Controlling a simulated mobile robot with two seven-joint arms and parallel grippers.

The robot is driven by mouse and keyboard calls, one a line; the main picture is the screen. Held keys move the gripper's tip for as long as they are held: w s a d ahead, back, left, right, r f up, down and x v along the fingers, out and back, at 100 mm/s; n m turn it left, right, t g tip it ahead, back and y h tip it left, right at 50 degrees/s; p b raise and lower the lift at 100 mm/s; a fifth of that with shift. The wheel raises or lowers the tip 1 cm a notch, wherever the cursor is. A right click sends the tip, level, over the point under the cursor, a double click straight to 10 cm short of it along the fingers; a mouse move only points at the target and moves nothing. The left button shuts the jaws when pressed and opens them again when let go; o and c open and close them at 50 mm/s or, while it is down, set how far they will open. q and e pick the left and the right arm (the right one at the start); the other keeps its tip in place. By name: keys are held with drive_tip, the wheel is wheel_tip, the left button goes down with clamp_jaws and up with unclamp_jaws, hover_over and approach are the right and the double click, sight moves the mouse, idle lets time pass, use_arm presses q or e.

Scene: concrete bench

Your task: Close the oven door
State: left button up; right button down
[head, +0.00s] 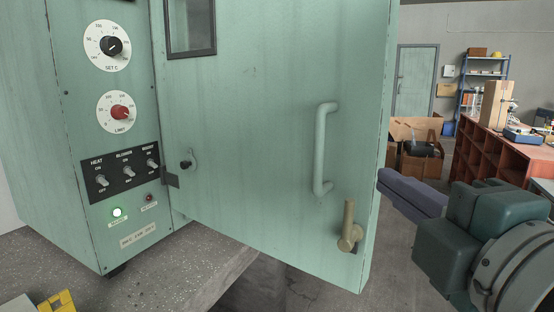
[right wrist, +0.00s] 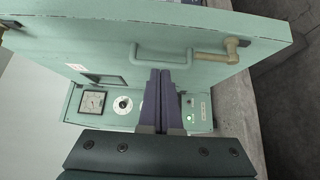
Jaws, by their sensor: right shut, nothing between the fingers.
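The pale green oven door (head: 270,110) stands open, swung out from its hinge side next to the control panel. Its outer face shows, with a bar handle (head: 321,150) and a brass latch lever (head: 349,228) near the free edge. My right gripper (head: 382,178) is shut and empty beside the door's free edge. In the right wrist view its dark purple fingers (right wrist: 165,75) overlap the handle (right wrist: 150,63), with the brass latch (right wrist: 215,54) to their right. I cannot tell whether they touch the door. My left gripper is not in view.
The oven's control panel (head: 115,140) has dials, switches and a lit green lamp. The oven stands on a concrete bench (head: 55,262). A yellow object (head: 57,302) lies at the bottom left. A red shelf unit (head: 487,150) and cardboard boxes (head: 417,168) stand behind, right.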

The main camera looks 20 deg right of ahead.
drive_tip(key=p, duration=0.1)
approach(359, 149)
drive_tip(key=w+a, duration=0.2)
drive_tip(key=w, duration=0.1)
drive_tip(key=shift+w+d, duration=1.2)
drive_tip(key=shift+w, duration=0.05)
drive_tip(key=shift+w+d, duration=0.2)
drive_tip(key=shift+d, duration=0.15)
drive_tip(key=shift+d, duration=0.1)
